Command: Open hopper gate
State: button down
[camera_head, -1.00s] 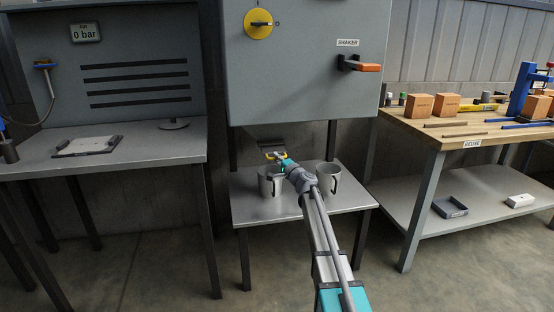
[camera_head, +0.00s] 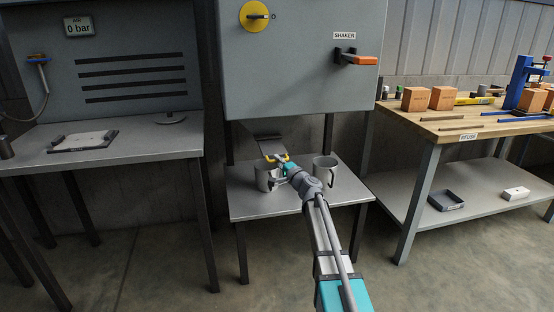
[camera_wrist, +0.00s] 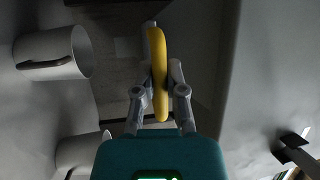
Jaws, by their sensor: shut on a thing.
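The hopper gate shows as a grey plate (camera_head: 268,137) under the grey cabinet, with a yellow handle (camera_head: 278,158) at its front edge. The handle also shows in the wrist view (camera_wrist: 158,75) as a long yellow bar. My gripper (camera_head: 280,160) is at the handle, above the left mug. In the wrist view my gripper (camera_wrist: 159,80) has one finger on each side of the bar and is shut on it. The opening behind the plate is dark and hard to make out.
Two grey mugs, one left (camera_head: 265,182) and one right (camera_head: 325,170), stand on the small metal table (camera_head: 245,207) below. A wooden bench (camera_head: 440,124) stands at right.

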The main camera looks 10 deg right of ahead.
jog(key=c, duration=0.7)
grip_release()
jog(key=shift+w, duration=0.1)
